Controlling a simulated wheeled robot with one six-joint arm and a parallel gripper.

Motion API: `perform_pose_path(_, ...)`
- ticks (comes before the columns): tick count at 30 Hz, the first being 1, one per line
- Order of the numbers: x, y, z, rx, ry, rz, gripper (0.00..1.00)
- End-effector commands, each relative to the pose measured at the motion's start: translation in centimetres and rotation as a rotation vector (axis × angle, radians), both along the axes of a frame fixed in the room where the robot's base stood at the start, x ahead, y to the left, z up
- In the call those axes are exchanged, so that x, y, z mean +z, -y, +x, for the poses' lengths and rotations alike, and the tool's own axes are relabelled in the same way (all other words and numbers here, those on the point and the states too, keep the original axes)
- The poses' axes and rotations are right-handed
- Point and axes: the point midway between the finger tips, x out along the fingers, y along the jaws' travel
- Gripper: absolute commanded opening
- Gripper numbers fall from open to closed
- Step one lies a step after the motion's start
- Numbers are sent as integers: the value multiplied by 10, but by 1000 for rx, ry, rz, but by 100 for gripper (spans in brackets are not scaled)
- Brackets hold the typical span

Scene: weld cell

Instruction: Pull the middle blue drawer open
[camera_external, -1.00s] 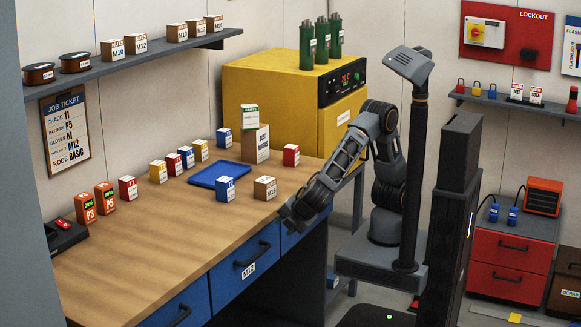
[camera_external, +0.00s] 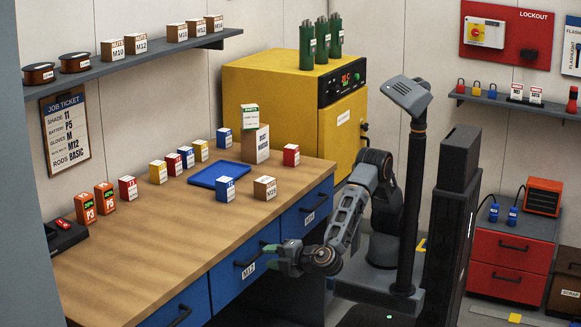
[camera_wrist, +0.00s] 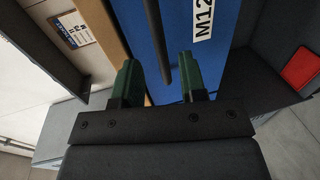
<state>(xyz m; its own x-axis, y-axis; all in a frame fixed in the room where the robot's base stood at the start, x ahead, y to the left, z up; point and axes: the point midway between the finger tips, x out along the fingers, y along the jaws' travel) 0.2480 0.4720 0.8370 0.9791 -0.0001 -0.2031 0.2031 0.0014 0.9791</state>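The middle blue drawer (camera_external: 228,278) is in the wooden bench's front, labelled M12, and looks closed. Its dark bar handle (camera_external: 245,262) is on its face. My gripper (camera_external: 268,256) is just in front of it, with green-tipped fingers pointing toward the handle. In the wrist view my gripper (camera_wrist: 160,78) is open, its two fingers apart. The handle (camera_wrist: 157,42) shows between and ahead of them, nearer the left finger, with the blue drawer face (camera_wrist: 178,20) behind. I cannot tell whether a finger touches the handle.
Blue drawers flank it on the right (camera_external: 308,208) and left (camera_external: 160,318). The bench top (camera_external: 160,235) holds small labelled boxes and a blue tray (camera_external: 203,181). A yellow cabinet (camera_external: 275,95) stands at the bench's far end. Open floor lies right of the bench.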

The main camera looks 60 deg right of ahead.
Motion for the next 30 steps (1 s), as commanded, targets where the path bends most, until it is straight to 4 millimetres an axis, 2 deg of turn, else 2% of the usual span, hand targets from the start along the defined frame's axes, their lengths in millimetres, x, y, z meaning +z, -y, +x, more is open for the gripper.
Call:
perform_pose_path(3,-5,1,20,-3,0,-1,39)
perform_pose_path(9,-9,0,41,-1,0,-1,39)
perform_pose_path(15,-11,0,49,0,-1,-1,39)
perform_pose_path(23,-11,0,50,0,-1,-1,39)
perform_pose_path(30,-11,0,50,0,-1,-1,18)
